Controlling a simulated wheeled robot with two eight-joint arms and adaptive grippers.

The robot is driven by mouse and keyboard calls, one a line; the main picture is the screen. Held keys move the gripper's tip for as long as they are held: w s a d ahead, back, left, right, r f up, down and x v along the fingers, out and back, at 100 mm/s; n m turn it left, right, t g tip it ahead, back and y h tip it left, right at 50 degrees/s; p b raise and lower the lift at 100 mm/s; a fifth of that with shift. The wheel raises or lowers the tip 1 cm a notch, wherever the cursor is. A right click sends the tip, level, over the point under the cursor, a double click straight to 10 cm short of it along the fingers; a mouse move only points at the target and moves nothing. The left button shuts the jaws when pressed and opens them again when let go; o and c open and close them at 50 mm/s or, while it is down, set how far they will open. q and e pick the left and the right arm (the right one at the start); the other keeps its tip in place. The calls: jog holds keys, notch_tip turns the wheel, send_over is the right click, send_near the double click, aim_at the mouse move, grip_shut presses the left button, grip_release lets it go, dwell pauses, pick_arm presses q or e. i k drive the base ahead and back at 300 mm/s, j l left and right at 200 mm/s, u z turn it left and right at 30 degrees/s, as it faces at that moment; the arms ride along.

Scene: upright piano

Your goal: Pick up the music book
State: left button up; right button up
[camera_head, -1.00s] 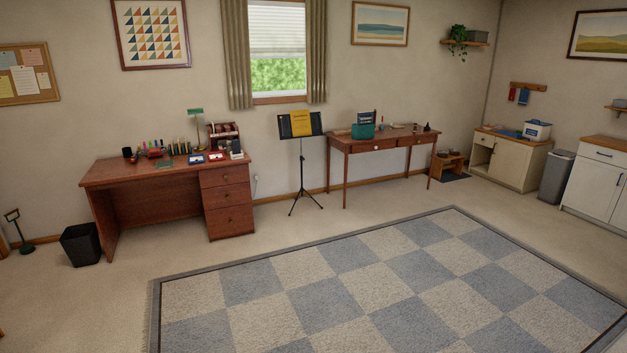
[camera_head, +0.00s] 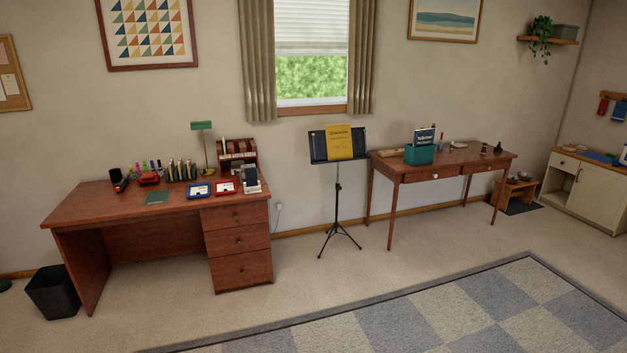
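A yellow music book (camera_head: 341,142) stands upright on the black music stand (camera_head: 319,147), leaning against its desk, a little right of the middle of the camera_head view. The stand rests on a thin black tripod on the carpet, between the two tables. A dark book with white lettering (camera_head: 424,137) stands in a teal box (camera_head: 419,155) on the right table. Neither of my grippers shows in the view.
A wooden desk (camera_head: 140,203) with several small items stands at the left, with a black bin (camera_head: 53,292) beside it. A slim wooden table (camera_head: 436,170) stands right of the stand. The floor and checkered rug (camera_head: 415,318) in front are clear.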

aim_at(338, 137)
jog(key=i, duration=2.55)
